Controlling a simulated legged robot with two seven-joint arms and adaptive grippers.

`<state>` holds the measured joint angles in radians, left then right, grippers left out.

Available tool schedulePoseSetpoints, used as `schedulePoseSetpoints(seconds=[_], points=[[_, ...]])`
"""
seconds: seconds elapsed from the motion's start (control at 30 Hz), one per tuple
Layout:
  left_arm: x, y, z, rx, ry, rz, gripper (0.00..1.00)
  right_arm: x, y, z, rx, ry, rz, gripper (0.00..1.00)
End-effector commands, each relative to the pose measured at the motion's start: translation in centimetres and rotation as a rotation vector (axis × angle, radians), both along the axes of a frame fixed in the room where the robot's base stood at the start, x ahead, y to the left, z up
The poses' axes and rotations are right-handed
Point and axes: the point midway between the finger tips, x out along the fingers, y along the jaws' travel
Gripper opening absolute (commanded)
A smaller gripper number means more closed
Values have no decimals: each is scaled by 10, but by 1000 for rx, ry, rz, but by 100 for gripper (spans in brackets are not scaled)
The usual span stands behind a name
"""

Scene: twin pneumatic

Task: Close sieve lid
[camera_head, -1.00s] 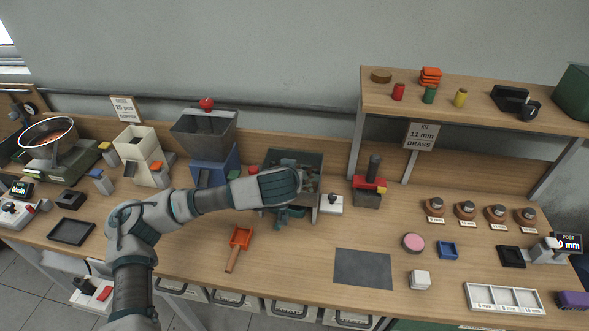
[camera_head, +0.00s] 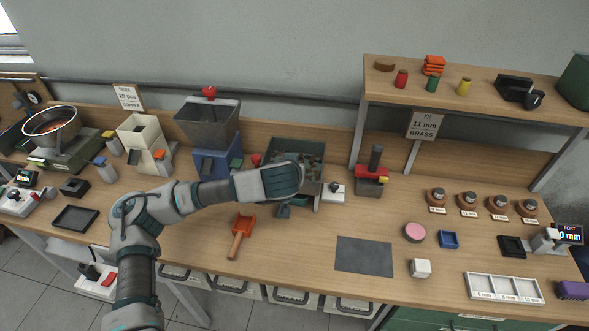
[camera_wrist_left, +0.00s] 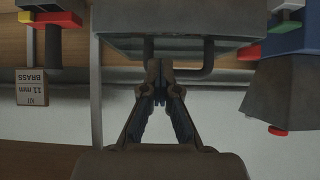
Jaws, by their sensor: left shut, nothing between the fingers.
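The sieve is a grey box (camera_head: 318,176) with many small pieces inside, at the back middle of the bench in the head view. Its underside or wall (camera_wrist_left: 180,45) and a dark handle-like bar (camera_wrist_left: 208,58) fill the top of the left wrist view. I cannot tell the lid apart from the box. My left gripper (camera_head: 285,210) is at the front of the sieve, partly hidden under my own wrist. In the left wrist view its fingers (camera_wrist_left: 159,72) are together and empty, close to the bar; contact is unclear. My right gripper is in neither view.
A blue-based hopper (camera_head: 208,125) stands left of the sieve. A white switch box (camera_head: 334,192) and a dark press with a red part (camera_head: 372,172) stand to its right.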

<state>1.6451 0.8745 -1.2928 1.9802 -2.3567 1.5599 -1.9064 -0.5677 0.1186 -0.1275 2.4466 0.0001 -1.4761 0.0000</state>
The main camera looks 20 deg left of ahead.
Motion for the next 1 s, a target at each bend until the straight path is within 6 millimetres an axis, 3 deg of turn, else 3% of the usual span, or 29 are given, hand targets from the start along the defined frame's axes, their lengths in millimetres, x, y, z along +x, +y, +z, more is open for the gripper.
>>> schedulePoseSetpoints(seconds=[0.1, 0.27, 0.3, 0.4, 0.6, 0.8, 1.0], points=[[-3, -2, 20, 2, -3, -2, 0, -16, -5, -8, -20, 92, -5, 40], [-7, -6, 45, 1, -13, -3, 0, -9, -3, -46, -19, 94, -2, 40], [-19, -9, 30, 4, -8, -8, 0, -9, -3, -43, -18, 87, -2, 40], [-41, -14, 14, 4, -8, -8, 0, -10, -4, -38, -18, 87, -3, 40], [-73, -22, -5, 1, -12, -5, 0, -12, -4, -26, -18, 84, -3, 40], [-88, -25, -12, 0, -15, -4, 0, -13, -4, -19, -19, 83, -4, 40], [-90, -26, -12, 0, -15, -3, 0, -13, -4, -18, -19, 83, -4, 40]])
